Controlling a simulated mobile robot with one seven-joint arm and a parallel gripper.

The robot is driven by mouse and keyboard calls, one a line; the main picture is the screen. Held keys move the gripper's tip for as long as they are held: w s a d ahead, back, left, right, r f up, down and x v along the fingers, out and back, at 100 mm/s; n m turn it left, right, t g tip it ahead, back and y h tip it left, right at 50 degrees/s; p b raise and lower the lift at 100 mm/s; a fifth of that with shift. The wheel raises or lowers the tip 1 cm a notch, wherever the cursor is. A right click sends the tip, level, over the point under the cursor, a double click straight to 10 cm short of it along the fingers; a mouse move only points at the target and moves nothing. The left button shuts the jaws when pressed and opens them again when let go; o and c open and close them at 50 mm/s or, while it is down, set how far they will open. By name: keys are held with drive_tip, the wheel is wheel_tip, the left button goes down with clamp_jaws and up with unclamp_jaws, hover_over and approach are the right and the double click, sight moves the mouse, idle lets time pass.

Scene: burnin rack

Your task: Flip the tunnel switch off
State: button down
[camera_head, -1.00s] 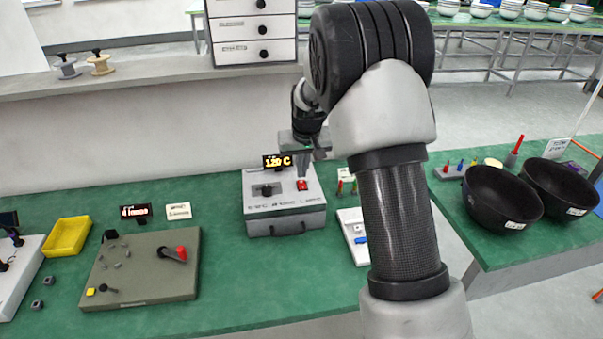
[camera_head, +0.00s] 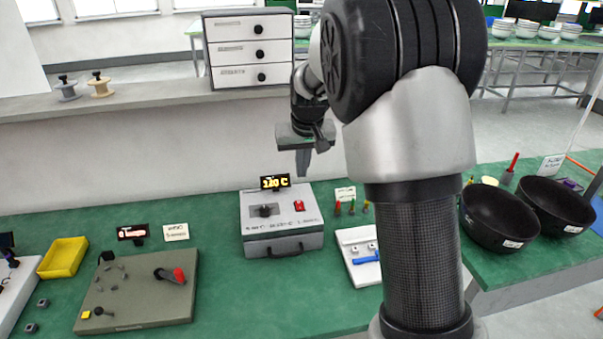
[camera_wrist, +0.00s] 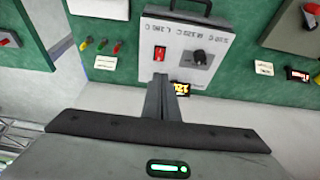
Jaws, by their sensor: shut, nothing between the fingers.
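A grey box (camera_head: 283,238) with a carry handle stands on the green bench. A small red rocker switch (camera_head: 299,205) sits on its top, right of a black knob (camera_head: 265,210); I cannot tell which way the rocker is set. A display with yellow digits, seemingly 120 C (camera_head: 275,182), stands behind the box. My gripper (camera_head: 302,172) is shut and empty, pointing down above the back of the box, clear of the switch. In the wrist view the shut fingers (camera_wrist: 160,80) point toward the box, near the red switch (camera_wrist: 160,54).
To the left are an olive panel (camera_head: 140,300) with a red-tipped lever (camera_head: 172,276) and a yellow bin (camera_head: 63,257). A white tray (camera_head: 348,240) lies right of the box. Black bowls (camera_head: 500,216) stand on the right bench. A grey ledge (camera_head: 160,98) runs behind.

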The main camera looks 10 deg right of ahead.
drive_tip(key=shift+w+d+r+p, duration=0.2)
drive_tip(key=shift+w+p, duration=0.25)
drive_tip(key=shift+w, duration=0.15)
approach(299, 202)
drive_tip(key=x, duration=0.5)
drive_tip(key=shift+w+f, duration=0.1)
drive_tip(key=shift+w, duration=0.05)
drive_tip(key=shift+w+f, duration=0.1)
drive_tip(key=shift+f, duration=0.35)
